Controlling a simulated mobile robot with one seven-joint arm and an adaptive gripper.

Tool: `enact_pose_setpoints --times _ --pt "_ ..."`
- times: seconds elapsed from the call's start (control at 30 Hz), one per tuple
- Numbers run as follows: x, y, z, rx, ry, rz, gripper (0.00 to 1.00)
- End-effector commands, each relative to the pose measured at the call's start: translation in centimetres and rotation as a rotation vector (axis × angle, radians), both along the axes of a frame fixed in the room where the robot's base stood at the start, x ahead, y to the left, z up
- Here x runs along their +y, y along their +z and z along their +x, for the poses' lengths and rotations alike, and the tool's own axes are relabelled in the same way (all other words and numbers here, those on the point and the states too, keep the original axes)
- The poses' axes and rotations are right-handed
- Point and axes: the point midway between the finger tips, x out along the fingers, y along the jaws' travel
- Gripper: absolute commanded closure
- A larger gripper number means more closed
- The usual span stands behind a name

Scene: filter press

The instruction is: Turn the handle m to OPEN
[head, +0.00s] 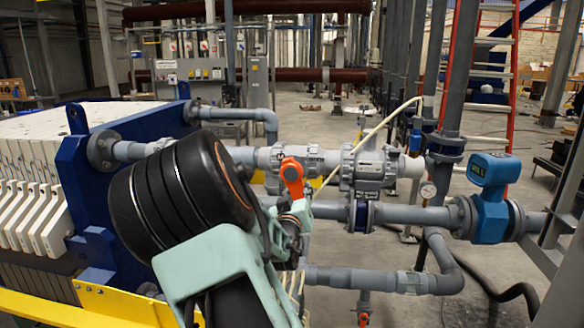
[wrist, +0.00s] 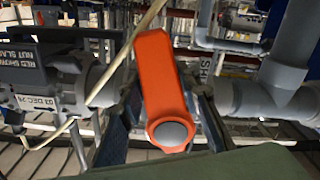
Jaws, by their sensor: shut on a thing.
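The orange valve handle (head: 292,176), which I take to be handle m, sits on a grey pipe valve right of my dark arm in the head view. No letter m or OPEN mark is readable. In the wrist view the handle (wrist: 161,85) stands nearly upright, leaning slightly left at the top, with a grey round cap at its lower end. My gripper (wrist: 165,108) has one dark finger on each side of it and is shut on it. In the head view my gripper (head: 291,218) is just below the handle, its fingers partly hidden by my arm.
A grey labelled valve body (wrist: 50,82) is close on the left in the wrist view, and a grey pipe tee (wrist: 265,95) on the right. A thin cream hose (head: 370,138) runs past the valves. A blue flow meter (head: 492,200) stands right; the blue press frame (head: 105,185) is left.

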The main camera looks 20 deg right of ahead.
Motion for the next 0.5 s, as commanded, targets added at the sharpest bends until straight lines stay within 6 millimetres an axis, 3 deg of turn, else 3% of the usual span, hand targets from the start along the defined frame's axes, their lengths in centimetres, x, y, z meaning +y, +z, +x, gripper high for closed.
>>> enact_pose_setpoints --times 0.5 --pt "-2.2 2.6 -1.3 0.249 -0.008 -0.39 1.0"
